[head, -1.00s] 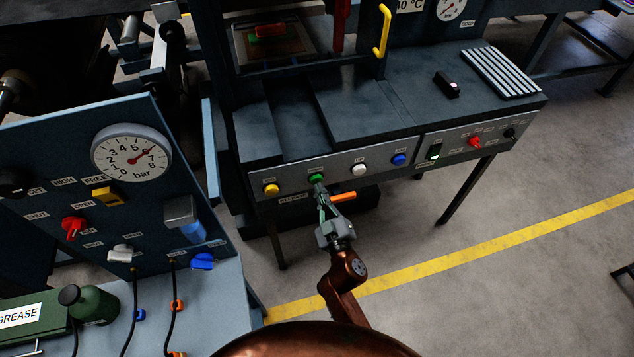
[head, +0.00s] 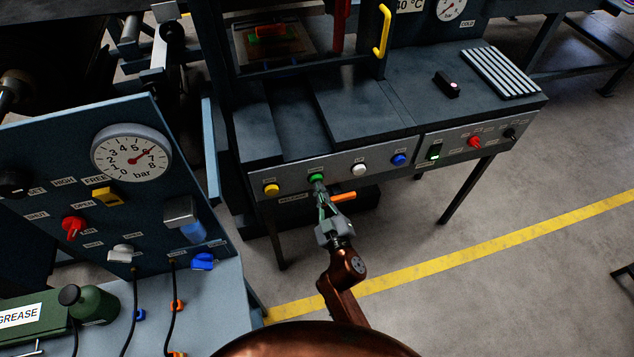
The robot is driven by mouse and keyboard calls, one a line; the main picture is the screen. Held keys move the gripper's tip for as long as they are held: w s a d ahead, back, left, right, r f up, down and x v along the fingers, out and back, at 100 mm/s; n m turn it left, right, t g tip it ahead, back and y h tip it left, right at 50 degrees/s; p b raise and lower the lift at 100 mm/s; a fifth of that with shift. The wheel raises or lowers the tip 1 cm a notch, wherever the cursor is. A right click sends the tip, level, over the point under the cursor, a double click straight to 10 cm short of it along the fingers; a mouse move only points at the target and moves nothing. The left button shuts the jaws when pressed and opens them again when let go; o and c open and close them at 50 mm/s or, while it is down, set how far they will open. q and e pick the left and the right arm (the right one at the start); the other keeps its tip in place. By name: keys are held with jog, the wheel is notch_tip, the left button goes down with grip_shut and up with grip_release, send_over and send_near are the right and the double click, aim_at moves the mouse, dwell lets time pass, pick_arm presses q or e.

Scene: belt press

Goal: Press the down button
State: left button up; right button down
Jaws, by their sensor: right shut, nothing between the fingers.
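The press's front panel (head: 337,176) carries a row of round buttons. From left to right they are a yellow button (head: 271,189), a green button (head: 316,177), a white button (head: 358,170) and a blue button (head: 398,160). The small labels above them are too small to read, so I cannot tell which says down. My right gripper (head: 319,188) is shut and empty, with its fingertips just below the green button, at its lower edge. I cannot tell whether they touch it. My left gripper is not in view.
An orange bar (head: 344,197) sticks out just right of my right gripper. A green-lit switch (head: 434,152), a red knob (head: 474,142) and a black knob (head: 510,134) sit further right. A blue control panel (head: 60,160) with a pressure gauge (head: 131,153) stands at left.

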jog(key=shift+w+a, duration=0.15)
jog(key=shift+w, duration=0.45)
dwell(0.7)
jog(key=shift+s, duration=0.1)
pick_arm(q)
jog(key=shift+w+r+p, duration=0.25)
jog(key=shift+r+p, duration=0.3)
pick_arm(e)
jog(key=shift+v, duration=2.75)
jog(key=shift+f, duration=0.1)
